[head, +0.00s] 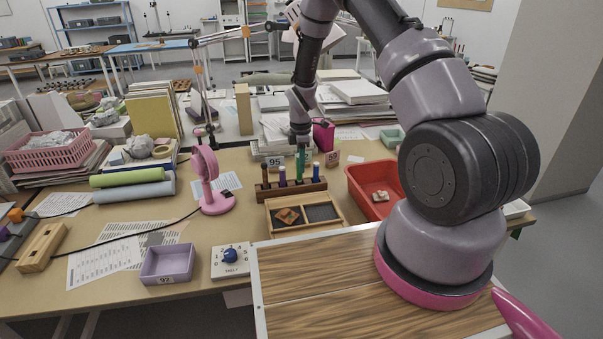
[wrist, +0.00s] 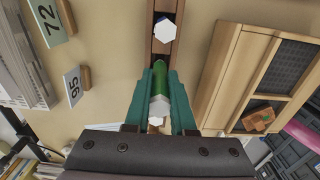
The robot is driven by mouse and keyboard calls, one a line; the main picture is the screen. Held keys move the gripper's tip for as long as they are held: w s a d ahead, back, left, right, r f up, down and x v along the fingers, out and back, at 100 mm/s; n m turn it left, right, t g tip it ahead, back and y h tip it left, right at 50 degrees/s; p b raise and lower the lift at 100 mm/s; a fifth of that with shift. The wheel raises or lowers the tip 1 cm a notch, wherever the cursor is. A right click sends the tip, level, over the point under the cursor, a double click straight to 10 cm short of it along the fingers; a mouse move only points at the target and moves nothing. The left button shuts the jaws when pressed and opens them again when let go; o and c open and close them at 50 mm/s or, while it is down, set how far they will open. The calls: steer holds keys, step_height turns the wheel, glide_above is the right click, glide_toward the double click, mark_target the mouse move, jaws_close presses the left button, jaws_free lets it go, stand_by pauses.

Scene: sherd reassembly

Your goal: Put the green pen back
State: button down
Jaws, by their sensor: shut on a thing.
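The green pen (head: 300,166) stands upright between my gripper's fingers, over the dark wooden pen rack (head: 292,191). In the wrist view the green pen (wrist: 160,83), with a white end toward the camera, lies between the two teal fingers of my gripper (wrist: 160,72), which is shut on it. The rack (wrist: 161,8) runs behind it, with a white-ended blue pen (wrist: 165,30) in it. Other pens stand in the rack on both sides of the green one. Whether the green pen's lower end is inside a hole is hidden.
A wooden tray (head: 270,228) with a brown sherd lies just in front of the rack. A red bin (head: 357,191) is to the right, a pink fan (head: 207,178) to the left. Number cards (wrist: 72,87) stand behind the rack.

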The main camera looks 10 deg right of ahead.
mark_target(301, 178)
steer(key=shift+f, duration=1.65)
steer(key=shift+f, duration=0.15)
steer(key=shift+f, duration=0.4)
steer(key=c, duration=0.8)
jaws_free()
steer(key=shift+o, duration=0.2)
steer(key=shift+r, duration=0.15)
